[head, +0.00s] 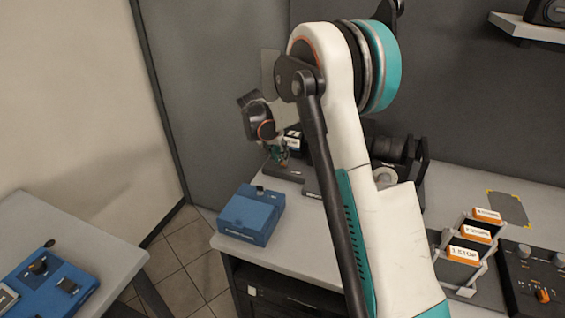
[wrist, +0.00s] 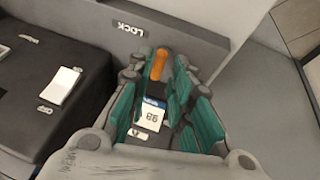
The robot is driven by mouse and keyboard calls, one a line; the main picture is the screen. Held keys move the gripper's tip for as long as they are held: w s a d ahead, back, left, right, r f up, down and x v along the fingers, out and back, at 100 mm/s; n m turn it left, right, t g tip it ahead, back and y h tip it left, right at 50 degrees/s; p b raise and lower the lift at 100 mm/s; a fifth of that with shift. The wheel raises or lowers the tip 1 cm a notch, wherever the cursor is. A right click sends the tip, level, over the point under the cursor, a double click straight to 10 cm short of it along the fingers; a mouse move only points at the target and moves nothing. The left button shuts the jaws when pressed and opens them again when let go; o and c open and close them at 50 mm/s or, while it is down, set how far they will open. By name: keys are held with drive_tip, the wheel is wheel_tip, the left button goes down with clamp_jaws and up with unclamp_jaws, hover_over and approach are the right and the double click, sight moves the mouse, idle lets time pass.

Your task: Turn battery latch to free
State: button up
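The orange latch lever (wrist: 161,61) shows in the wrist view beside a grey wall with the word LOCK (wrist: 128,28). My gripper (wrist: 165,72) has its teal fingers on either side of the lever, with a gap still visible on the lever's right. Contact on the left cannot be made out. A blue and white label (wrist: 150,115), apparently on the battery, shows between the fingers, below the lever. In the head view my gripper (head: 279,155) is small and partly hidden at the dark station; the lever cannot be made out there.
A dark block with a white plate (wrist: 61,86) lies left of the gripper. In the head view a blue box (head: 250,214) stands at the bench's front left corner. A rack of orange-labelled items (head: 468,245) and a dark control panel (head: 535,280) stand to the right.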

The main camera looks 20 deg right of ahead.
drive_tip(key=shift+x, duration=1.45)
clamp_jaws()
